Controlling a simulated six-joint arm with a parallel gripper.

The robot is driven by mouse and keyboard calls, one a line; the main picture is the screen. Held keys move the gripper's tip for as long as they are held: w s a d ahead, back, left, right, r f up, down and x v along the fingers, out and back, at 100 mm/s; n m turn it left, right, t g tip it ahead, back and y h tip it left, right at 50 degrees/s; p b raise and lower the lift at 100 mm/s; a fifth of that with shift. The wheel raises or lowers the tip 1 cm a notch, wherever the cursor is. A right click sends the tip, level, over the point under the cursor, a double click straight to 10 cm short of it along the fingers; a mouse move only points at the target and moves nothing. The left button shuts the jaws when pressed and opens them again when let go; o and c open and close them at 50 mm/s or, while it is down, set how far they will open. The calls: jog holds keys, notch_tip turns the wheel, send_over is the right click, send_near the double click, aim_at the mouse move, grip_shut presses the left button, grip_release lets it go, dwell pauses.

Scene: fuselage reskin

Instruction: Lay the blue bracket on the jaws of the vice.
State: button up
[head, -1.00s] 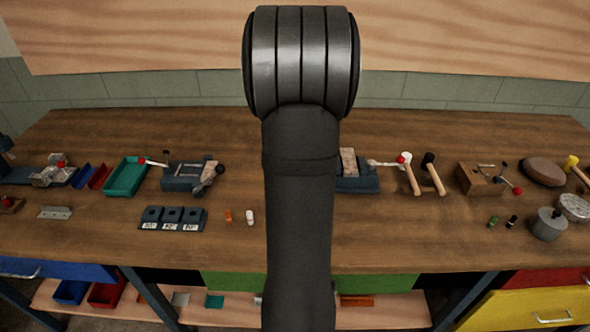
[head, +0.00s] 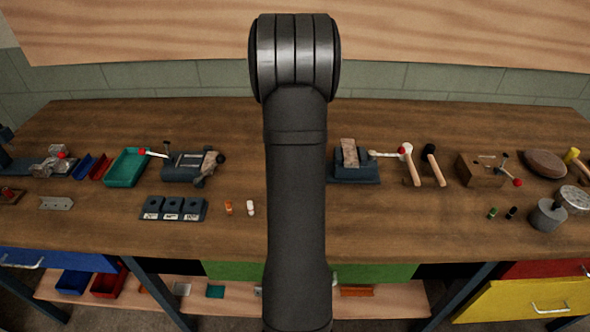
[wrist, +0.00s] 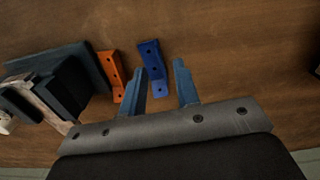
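In the wrist view the blue bracket (wrist: 154,66) lies on the wooden bench, with dark holes in its face. My gripper (wrist: 160,62) is open. Its two blue-grey fingers straddle the lower part of the bracket in the picture, and I see no firm contact. Height above the bench is unclear. In the head view my arm hides the gripper and bracket.
An orange bracket (wrist: 113,76) lies close left of the blue one. Beyond it is a dark fixture (wrist: 75,80) with a pale block. A dark-based fixture (head: 356,176) stands right of my arm. Small dark blocks (head: 172,207) sit at front left. The front middle bench is mostly clear.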

notch_tip(320, 180, down, 5)
jog(key=shift+d+r, duration=0.1)
grip_shut()
jog(key=shift+r, duration=0.15)
jog(key=shift+r, duration=0.3)
jog(key=r, duration=0.3)
jog(key=shift+s+d+r, duration=0.15)
jog(key=shift+d+r, duration=0.1)
jog(key=shift+r, duration=0.15)
jog(key=s+d+r, duration=0.5)
jog(key=d+r, duration=0.1)
jog(key=d, duration=0.4)
jog(key=w+d+r+m, duration=0.1)
jog(key=w+d+r, duration=0.3)
jog(key=d, duration=0.1)
jog(key=shift+w+d, duration=0.15)
jog(key=shift+w, duration=0.25)
